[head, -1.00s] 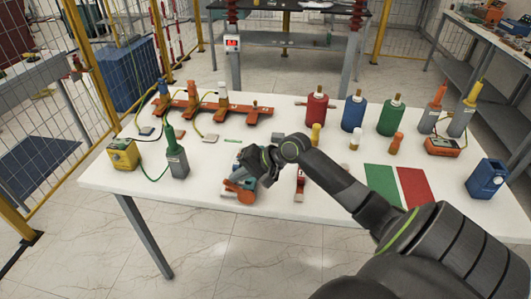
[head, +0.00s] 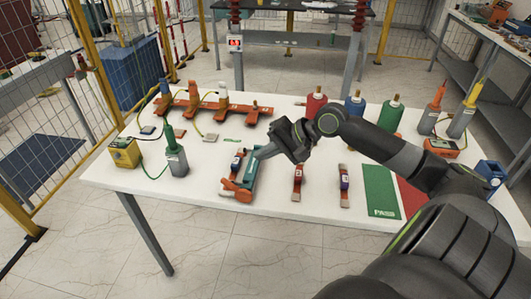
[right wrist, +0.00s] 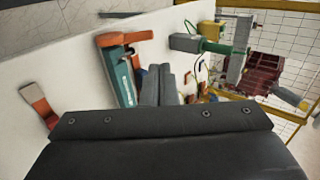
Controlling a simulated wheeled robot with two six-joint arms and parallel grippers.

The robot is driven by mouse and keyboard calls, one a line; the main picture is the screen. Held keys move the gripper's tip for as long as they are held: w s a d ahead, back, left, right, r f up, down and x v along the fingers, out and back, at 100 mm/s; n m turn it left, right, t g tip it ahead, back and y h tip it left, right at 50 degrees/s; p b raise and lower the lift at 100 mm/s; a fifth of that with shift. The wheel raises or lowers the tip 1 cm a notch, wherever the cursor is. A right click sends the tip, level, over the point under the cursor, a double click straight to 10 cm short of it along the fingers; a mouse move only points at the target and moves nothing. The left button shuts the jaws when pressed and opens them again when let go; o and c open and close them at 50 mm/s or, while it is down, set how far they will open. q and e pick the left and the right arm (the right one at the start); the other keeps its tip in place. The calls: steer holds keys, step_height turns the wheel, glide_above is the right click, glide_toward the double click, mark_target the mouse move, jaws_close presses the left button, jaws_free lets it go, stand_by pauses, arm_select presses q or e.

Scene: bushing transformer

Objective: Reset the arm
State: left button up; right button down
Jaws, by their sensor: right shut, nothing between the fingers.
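My right arm comes in from the right in the head view. Its gripper (head: 257,154) is shut and empty, above the table just right of the teal-and-orange tool (head: 246,177). In the right wrist view the closed fingers (right wrist: 160,75) point away from the camera, beside the same tool (right wrist: 124,76), which lies on the table. A gap between fingers and tool is hard to judge. My left gripper is not in view.
The white table (head: 200,195) holds a red-handled piece (head: 297,182), another (head: 344,185), a green pad (head: 381,190), a yellow box (head: 125,153) and an orange rack (head: 215,108). Red, blue and green cylinders stand behind my arm. The table's front left is clear.

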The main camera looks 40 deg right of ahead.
steer(key=shift+r, duration=0.1)
steer(key=shift+s, duration=0.1)
steer(key=s+a+f+n+g+h, duration=0.1)
steer(key=s+a+f+n, duration=0.15)
steer(key=f, duration=0.25)
steer(key=s+a+f+n, duration=0.1)
steer(key=s+f+n, duration=0.1)
steer(key=s+f, duration=0.25)
steer(key=s+a+f+n+g+h, duration=0.2)
steer(key=s+f+h, duration=0.25)
steer(key=s, duration=0.45)
steer(key=s+a+f+n+g+h, duration=0.1)
steer(key=s+f+n+h, duration=0.3)
steer(key=s, duration=0.6)
step_height(320, 180, down, 27)
steer(key=d+m+g+y+b, duration=0.1)
steer(key=d+y, duration=0.1)
steer(key=s+a+f+g+b, duration=0.1)
steer(key=s+f, duration=1.4)
steer(key=f, duration=0.1)
steer(key=shift+s+a+f+g, duration=0.15)
steer(key=shift+a+f+g, duration=0.05)
steer(key=shift+a+g, duration=0.1)
